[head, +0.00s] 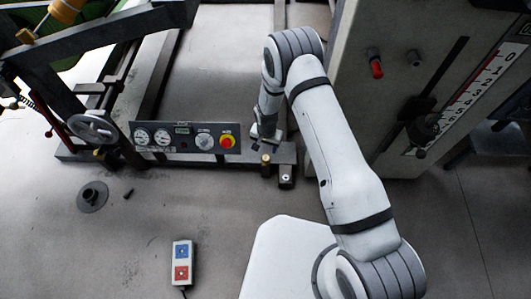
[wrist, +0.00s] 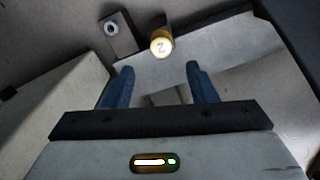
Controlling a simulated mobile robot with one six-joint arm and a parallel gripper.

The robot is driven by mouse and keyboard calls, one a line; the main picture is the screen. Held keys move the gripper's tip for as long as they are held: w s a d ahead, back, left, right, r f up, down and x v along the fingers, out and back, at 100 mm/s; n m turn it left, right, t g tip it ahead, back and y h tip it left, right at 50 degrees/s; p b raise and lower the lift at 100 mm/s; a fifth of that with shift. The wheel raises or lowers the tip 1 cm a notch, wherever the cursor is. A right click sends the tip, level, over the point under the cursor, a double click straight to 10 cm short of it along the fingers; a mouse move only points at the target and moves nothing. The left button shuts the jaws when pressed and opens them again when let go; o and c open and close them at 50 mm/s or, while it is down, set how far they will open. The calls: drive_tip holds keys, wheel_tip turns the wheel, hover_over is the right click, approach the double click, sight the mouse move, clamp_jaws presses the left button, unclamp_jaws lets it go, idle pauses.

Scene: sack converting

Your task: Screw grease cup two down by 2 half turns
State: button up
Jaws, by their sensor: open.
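Grease cup two is a small brass cylinder with a "2" on its top; it stands in the upper middle of the wrist view (wrist: 161,43). In the head view the brass cup (head: 265,159) sits at the machine's lower frame edge, just below my gripper (head: 263,140). In the wrist view my gripper (wrist: 158,80) is open, its two blue fingers apart and empty. The cup lies beyond the fingertips, roughly in line with the gap between them, and does not appear to touch either finger. How far the cup is screwed down cannot be told.
A grey block with a bolt (wrist: 113,28) stands left of the cup. A control panel (head: 186,138) with gauges and a red-yellow button is left of my gripper. A pendant (head: 182,262), a flanged part (head: 92,196) and a bolt (head: 128,193) lie on the floor.

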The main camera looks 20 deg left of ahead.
sight(266, 157)
wheel_tip(266, 157, down, 8)
drive_tip(key=b, duration=0.2)
drive_tip(key=shift+s+a+f+b, duration=0.1)
drive_tip(key=shift+f+b, duration=0.1)
drive_tip(key=shift+b, duration=0.2)
drive_tip(key=c, duration=1)
drive_tip(key=shift+m+b, duration=0.4)
drive_tip(key=shift+m, duration=1.7)
drive_tip(key=o, duration=1)
